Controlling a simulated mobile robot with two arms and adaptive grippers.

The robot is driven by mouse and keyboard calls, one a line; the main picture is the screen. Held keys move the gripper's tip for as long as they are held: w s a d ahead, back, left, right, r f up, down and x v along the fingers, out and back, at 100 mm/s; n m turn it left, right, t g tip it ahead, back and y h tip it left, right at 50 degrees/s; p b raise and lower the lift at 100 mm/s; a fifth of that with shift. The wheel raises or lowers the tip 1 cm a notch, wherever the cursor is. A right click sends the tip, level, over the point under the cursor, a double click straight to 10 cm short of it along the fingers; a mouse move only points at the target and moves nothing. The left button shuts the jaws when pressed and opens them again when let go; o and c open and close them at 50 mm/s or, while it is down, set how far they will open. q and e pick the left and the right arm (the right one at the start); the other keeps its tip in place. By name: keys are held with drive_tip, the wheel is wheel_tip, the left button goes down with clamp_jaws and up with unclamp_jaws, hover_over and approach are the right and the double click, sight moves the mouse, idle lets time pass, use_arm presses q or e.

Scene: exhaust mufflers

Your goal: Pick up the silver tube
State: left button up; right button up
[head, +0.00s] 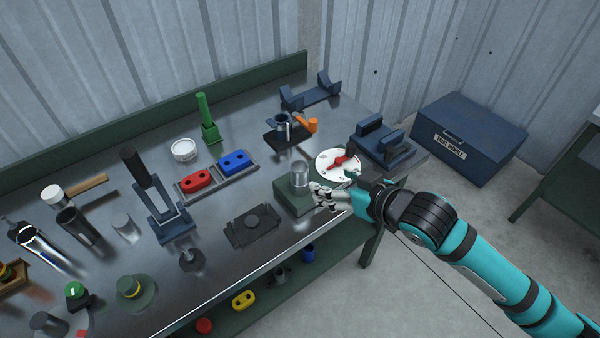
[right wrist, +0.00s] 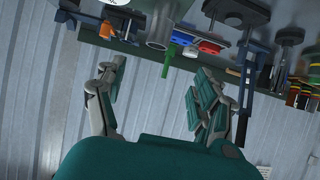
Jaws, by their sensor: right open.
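A short silver tube (head: 300,174) stands upright on a green block (head: 293,197) near the table's front right edge. In the right wrist view a silver tube with a round open end (right wrist: 161,28) shows just beyond the fingertips, between the two finger lines; it appears to be the same one. My right gripper (head: 324,197) is open and empty, just right of the tube and beside the block, apart from the tube. Its spread fingers also show in the right wrist view (right wrist: 155,95). My left gripper is not in view.
A white dial with a red handle (head: 338,163) stands close behind my right gripper. A black fixture (head: 251,226) lies left of the block. A longer shiny tube (head: 42,245) and a dark tube (head: 79,228) lie at the far left. A blue toolbox (head: 468,137) is at the right.

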drive_tip(key=p, duration=0.2)
approach(301, 167)
drive_tip(key=x, duration=0.5)
drive_tip(key=shift+s+a+f, duration=0.1)
drive_tip(key=shift+a, duration=0.25)
drive_tip(key=p+x, duration=0.1)
drive_tip(key=x, duration=0.3)
drive_tip(key=shift+w+d+f, duration=0.1)
drive_tip(key=shift+w+d, duration=0.05)
drive_tip(key=shift+w, duration=0.15)
drive_tip(key=shift+w+a+f, duration=0.25)
drive_tip(key=shift+w, duration=0.05)
clamp_jaws()
